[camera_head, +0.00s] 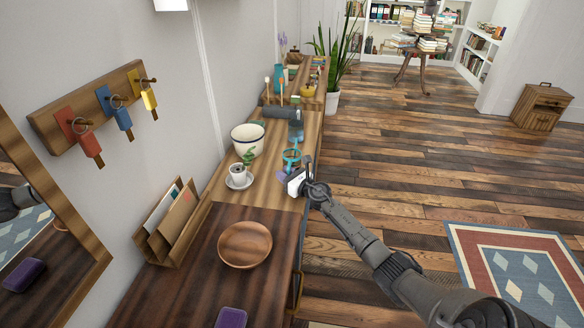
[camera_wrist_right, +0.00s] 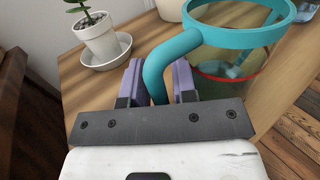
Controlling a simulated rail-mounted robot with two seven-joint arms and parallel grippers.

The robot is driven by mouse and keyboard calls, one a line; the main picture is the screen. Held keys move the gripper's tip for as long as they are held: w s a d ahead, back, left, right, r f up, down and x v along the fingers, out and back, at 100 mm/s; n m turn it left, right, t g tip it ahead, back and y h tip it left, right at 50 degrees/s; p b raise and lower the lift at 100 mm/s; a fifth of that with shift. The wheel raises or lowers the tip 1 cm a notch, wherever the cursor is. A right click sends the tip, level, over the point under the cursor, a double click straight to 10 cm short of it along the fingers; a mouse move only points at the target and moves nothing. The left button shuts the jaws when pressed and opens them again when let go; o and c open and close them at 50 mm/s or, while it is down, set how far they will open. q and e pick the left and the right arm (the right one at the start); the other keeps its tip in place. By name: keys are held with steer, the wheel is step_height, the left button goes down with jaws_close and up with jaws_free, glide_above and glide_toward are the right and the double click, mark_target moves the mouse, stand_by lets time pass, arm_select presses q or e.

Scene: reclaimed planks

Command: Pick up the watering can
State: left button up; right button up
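The watering can (camera_head: 291,157) has a teal rim and handle and stands on the wooden sideboard. In the right wrist view the watering can (camera_wrist_right: 232,38) shows its round teal rim, clear body and curved handle. My right gripper (camera_head: 284,177) is beside the can on its near side. In the wrist view its two purple fingers (camera_wrist_right: 158,85) stand on either side of the handle. I cannot tell whether they press on it. My left gripper is not in view.
A white cup with a plant (camera_head: 238,174) on a saucer and a cream pot (camera_head: 247,140) stand left of the can. A wooden bowl (camera_head: 245,244) and a letter holder (camera_head: 172,222) are nearer. A dark roll (camera_head: 281,112) lies behind.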

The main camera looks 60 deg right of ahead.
jaws_close()
steer(key=shift+r, duration=0.2)
stand_by(0.3)
